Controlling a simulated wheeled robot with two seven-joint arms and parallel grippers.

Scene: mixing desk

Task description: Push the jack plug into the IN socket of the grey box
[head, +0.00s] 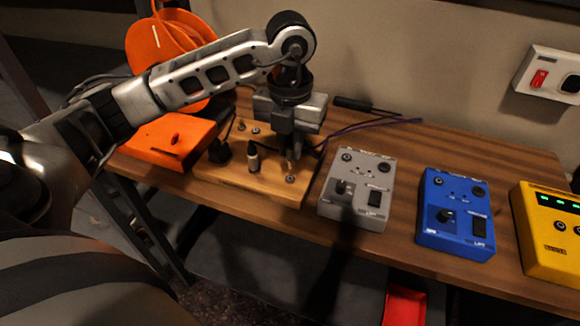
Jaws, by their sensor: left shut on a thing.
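The grey box (371,160) stands on the wooden desk, right of the wooden block. It has round sockets or knobs near its top edge, a larger knob and a dark switch; its labels are too small for me to tell which socket is IN. My left gripper (290,152) points down over the right part of the wooden block (231,176). It is shut on the jack plug (291,168), a slim brass-coloured piece showing below the fingers. I cannot tell whether the plug touches the block. My right gripper is not in view.
A dark upright plug (253,158) and other small pieces stand on the block. An orange box (165,143) is at left, a blue box (456,205) and yellow box (548,245) at right. A purple cable (375,124) lies behind the grey box. A wall switch (540,79) is at right.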

